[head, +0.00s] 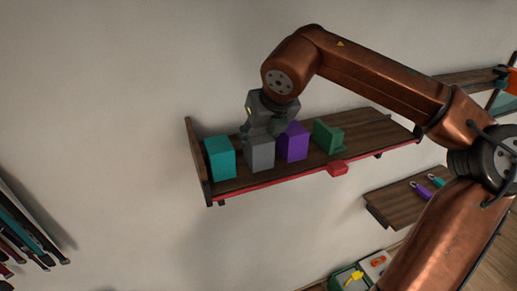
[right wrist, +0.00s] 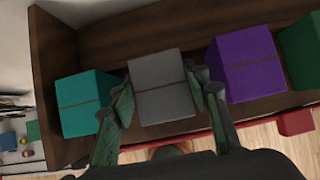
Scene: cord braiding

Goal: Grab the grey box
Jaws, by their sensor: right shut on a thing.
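The grey box (head: 261,156) stands on a wooden wall shelf, between a teal box (head: 219,158) and a purple box (head: 293,142). My right gripper (head: 262,135) reaches down to it from above in the head view. In the right wrist view, its two fingers lie on either side of the grey box (right wrist: 161,88), shut on it. The teal box (right wrist: 84,103) is close to the left finger and the purple box (right wrist: 246,65) is close to the right finger. My left gripper is not in view.
The shelf (head: 375,130) has a raised left end wall and a red front edge. A green object (head: 327,137) stands right of the purple box, and a red block (head: 337,168) is at the front edge. A lower shelf (head: 391,205) holds small items.

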